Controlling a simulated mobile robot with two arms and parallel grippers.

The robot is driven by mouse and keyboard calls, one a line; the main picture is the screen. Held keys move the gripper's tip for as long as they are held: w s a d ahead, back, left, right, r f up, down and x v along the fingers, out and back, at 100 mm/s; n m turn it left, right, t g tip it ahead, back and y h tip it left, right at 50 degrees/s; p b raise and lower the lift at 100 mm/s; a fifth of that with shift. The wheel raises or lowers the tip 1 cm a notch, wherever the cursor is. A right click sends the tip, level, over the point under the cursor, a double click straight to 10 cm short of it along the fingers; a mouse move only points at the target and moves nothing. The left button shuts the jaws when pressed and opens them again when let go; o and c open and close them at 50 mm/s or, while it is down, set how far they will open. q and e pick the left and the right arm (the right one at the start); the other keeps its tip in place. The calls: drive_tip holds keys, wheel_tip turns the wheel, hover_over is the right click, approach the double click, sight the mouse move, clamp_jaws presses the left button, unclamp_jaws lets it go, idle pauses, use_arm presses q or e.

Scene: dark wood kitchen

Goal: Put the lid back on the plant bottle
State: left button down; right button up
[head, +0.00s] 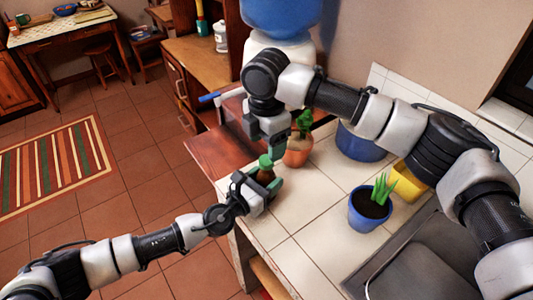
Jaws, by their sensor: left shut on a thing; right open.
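The plant bottle (266,175) is small and brown, near the counter's left edge. My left gripper (262,183) is shut on it from the lower left, and its fingers hide part of the bottle. A green lid (265,161) shows at the top of the bottle; I cannot tell whether it is fully seated. My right gripper (272,142) points down just above the lid and is open. I cannot tell whether its fingers touch the lid.
A blue pot (368,208), a large blue pot (360,142) and a yellow container (408,184) stand farther right. The sink (415,270) is lower right. White tiles between are clear.

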use_arm(q)
drive_tip(key=shift+c, duration=1.6)
unclamp_jaws()
use_arm(e)
wheel_tip(320, 180, up, 7)
use_arm(q)
drive_tip(key=shift+s+a, duration=0.1)
use_arm(e)
drive_tip(key=shift+f, duration=0.1)
use_arm(q)
drive_tip(key=b+v, duration=0.1)
drive_tip(key=v, duration=0.9)
drive_tip(key=shift+s+a+b, duration=0.2)
drive_tip(key=shift+s+b, duration=0.05)
drive_tip(key=shift+b, duration=0.15)
use_arm(e)
drive_tip(key=shift+f, duration=0.9)
